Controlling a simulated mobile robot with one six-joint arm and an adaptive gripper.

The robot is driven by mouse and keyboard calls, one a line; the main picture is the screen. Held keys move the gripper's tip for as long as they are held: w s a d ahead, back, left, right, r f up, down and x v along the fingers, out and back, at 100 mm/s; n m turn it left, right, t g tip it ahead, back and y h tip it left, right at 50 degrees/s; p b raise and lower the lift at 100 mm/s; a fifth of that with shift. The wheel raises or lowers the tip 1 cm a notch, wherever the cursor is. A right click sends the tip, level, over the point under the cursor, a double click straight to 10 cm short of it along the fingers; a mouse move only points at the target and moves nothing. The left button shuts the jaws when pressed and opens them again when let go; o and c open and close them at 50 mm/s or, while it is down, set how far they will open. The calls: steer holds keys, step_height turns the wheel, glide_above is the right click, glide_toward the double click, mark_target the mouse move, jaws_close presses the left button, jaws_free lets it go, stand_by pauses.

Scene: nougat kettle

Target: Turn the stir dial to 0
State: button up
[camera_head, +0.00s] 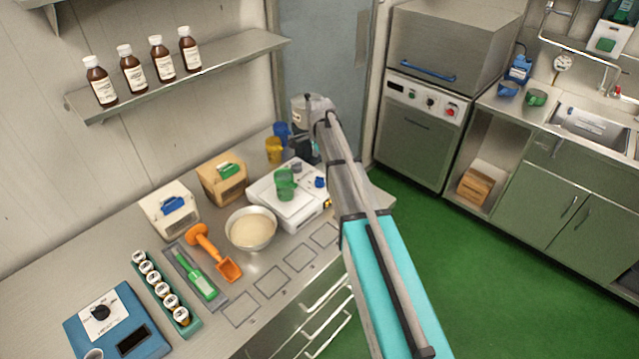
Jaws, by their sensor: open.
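No dial's lettering can be read, so I cannot tell which one is the stir dial. The steel machine (415,140) at the back right has a pale control panel (425,102) with a small display, a dark knob (430,102) and a red button (450,112). A blue box (118,325) at the front left of the bench has a black dial (101,312) on a white plate. My arm reaches up from the bottom, and my gripper (303,149) is open over the bench's far end, partly hidden by my wrist. It is apart from both dials.
A white scale (290,203) with a green cup (285,184) stands near my gripper, with a bowl (251,229), yellow cup (273,150) and blue cup (282,130) nearby. Brown bottles (132,70) line the shelf above. The green floor (480,265) is clear.

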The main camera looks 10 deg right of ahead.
mark_target(320, 178)
steer(key=shift+f+b, duration=3.95)
steer(key=shift+f, duration=0.3)
steer(key=c, duration=1.1)
steer(key=shift+d, duration=0.1)
steer(key=shift+c, duration=0.3)
